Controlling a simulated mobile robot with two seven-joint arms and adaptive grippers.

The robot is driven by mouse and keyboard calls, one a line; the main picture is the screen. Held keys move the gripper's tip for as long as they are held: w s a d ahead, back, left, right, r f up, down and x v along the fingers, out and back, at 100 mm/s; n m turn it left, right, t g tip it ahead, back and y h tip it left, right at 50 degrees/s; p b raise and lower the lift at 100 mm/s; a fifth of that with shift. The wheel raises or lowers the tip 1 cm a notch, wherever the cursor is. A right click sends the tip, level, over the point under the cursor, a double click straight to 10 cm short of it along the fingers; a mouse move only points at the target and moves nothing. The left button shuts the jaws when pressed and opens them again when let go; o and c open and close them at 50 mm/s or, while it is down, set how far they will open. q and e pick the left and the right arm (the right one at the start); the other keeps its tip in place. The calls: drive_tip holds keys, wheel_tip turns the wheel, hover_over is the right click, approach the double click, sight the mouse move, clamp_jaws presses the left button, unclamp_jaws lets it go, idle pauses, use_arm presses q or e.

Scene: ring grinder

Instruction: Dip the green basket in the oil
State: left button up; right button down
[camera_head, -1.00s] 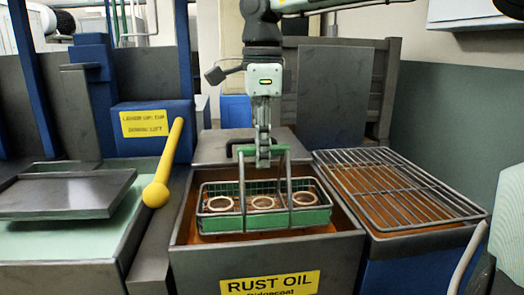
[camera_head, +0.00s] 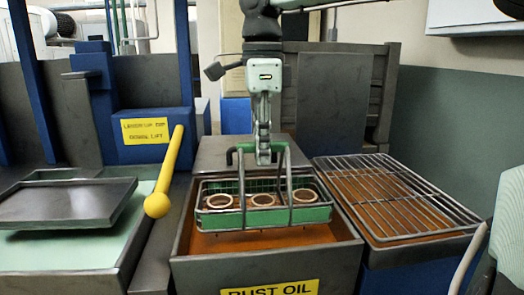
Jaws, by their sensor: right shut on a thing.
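The green basket (camera_head: 262,217) hangs level over the rust oil tank (camera_head: 190,273). It holds three pale rings (camera_head: 262,199) in a row. My right gripper (camera_head: 263,152) comes down from above and is shut on the basket's handle (camera_head: 241,180). The brown-orange oil (camera_head: 320,233) shows in front of and beside the basket. The basket's underside seems just above or at the oil surface; I cannot tell which exactly. My left gripper is not in view.
A wire rack (camera_head: 397,196) over a brown tray stands to the right of the tank. A yellow ball-ended lever (camera_head: 157,205) stands close on the left. Further left is a dark metal plate (camera_head: 65,203) over a pale green bath (camera_head: 60,250).

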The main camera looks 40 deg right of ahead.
drive_tip(key=shift+r, duration=2.5)
idle(0.3)
